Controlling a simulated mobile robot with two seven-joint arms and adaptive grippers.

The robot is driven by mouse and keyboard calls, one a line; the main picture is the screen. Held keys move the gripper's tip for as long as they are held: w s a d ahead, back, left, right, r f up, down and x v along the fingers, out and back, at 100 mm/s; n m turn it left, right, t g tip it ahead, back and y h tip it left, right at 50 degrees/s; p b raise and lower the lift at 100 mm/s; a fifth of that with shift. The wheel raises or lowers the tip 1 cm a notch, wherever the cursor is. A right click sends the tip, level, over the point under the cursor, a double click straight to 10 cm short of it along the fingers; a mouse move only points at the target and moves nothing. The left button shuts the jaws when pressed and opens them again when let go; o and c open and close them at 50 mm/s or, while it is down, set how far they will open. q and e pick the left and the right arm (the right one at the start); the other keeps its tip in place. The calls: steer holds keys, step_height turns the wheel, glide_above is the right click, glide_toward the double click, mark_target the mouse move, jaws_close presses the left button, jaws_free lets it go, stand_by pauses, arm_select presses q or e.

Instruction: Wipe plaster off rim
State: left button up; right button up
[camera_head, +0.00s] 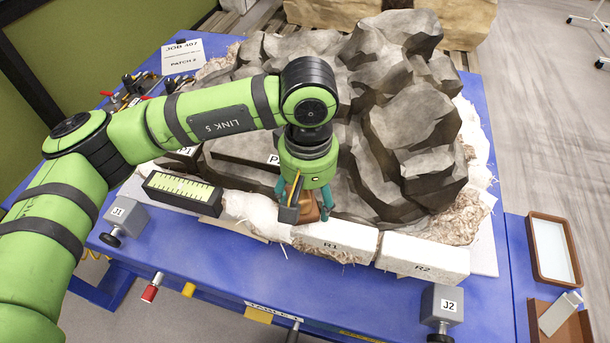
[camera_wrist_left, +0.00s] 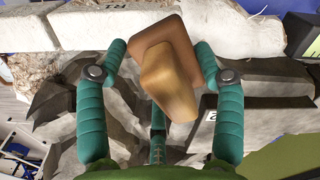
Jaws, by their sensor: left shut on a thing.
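My left gripper (camera_head: 305,205) points down over the near edge of the big grey-brown rock (camera_head: 400,130). The white rim (camera_wrist_left: 100,30) crosses the top of the left wrist view. I cannot tell whether the held block touches the rim. My right gripper is not in view.
The blue table (camera_head: 240,278) has clear room in front of the rim. Grey blocks J1 (camera_head: 123,220) and J2 (camera_head: 441,305) stand at its front. A striped scale bar (camera_head: 183,193) lies left of R1. A tray (camera_head: 553,250) is at the right, with tools (camera_head: 132,88) back left.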

arm_select(q)
steer(key=shift+a+r+p, duration=0.15)
steer(key=shift+r+p, duration=0.35)
steer(key=shift+r, duration=1.4)
